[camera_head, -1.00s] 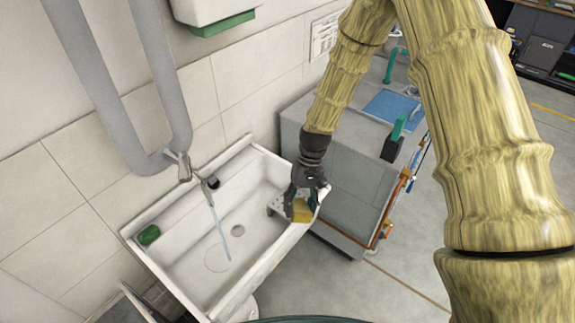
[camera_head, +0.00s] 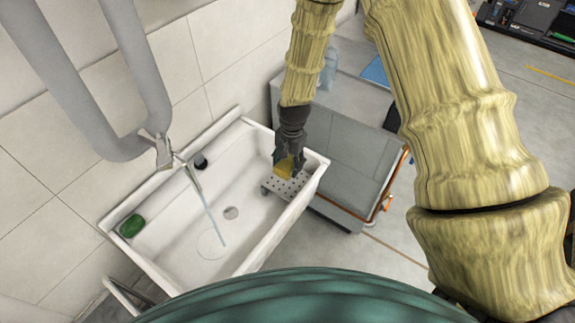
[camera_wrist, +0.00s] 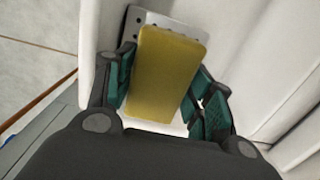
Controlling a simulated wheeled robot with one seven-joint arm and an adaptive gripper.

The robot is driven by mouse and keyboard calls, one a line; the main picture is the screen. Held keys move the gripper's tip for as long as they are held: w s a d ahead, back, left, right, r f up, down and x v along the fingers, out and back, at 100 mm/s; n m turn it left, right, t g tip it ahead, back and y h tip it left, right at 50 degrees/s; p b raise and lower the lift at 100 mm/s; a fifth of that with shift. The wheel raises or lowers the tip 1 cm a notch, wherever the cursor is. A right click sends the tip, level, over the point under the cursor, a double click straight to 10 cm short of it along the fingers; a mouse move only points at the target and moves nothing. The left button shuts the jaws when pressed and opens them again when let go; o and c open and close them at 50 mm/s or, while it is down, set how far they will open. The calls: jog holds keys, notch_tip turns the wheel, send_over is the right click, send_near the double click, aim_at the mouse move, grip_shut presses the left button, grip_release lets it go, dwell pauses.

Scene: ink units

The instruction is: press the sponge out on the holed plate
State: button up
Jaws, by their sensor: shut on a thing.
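The yellow sponge (camera_head: 284,166) is held between the fingers of my gripper (camera_head: 291,160), over the holed plate. In the wrist view the sponge (camera_wrist: 165,75) sits between the green finger pads of my gripper (camera_wrist: 163,92). The holed plate (camera_head: 287,188) is a grey perforated piece at the right end of the white sink (camera_head: 154,238). Its far edge with holes (camera_wrist: 185,25) shows beyond the sponge in the wrist view. I cannot tell whether the sponge touches the plate.
A green object (camera_head: 131,226) lies on the sink's left corner. A grey cabinet (camera_head: 350,160) stands to the right of the sink.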

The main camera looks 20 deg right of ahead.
aim_at(288, 167)
jog(key=shift+w+f+m, duration=0.4)
jog(key=shift+w+f, duration=0.1)
jog(key=shift+w, duration=0.05)
jog(key=shift+m+h, duration=0.3)
jog(key=shift+s+r+b, duration=0.15)
jog(key=shift+s+b, duration=0.05)
jog(key=shift+b, duration=0.1)
jog(key=shift+w+f, duration=0.2)
jog(key=shift+f, duration=0.25)
jog(key=shift+w+f+b, duration=0.1)
jog(key=shift+f+b, duration=0.2)
jog(key=shift+b, duration=0.1)
jog(key=shift+s+f+b, duration=0.2)
jog(key=shift+f+b, duration=0.3)
jog(key=shift+f, duration=0.05)
jog(key=shift+f+b, duration=1.25)
jog(key=shift+f, duration=0.55)
jog(key=shift+w, duration=0.1)
jog(key=shift+f, duration=1.25)
dwell(0.9)
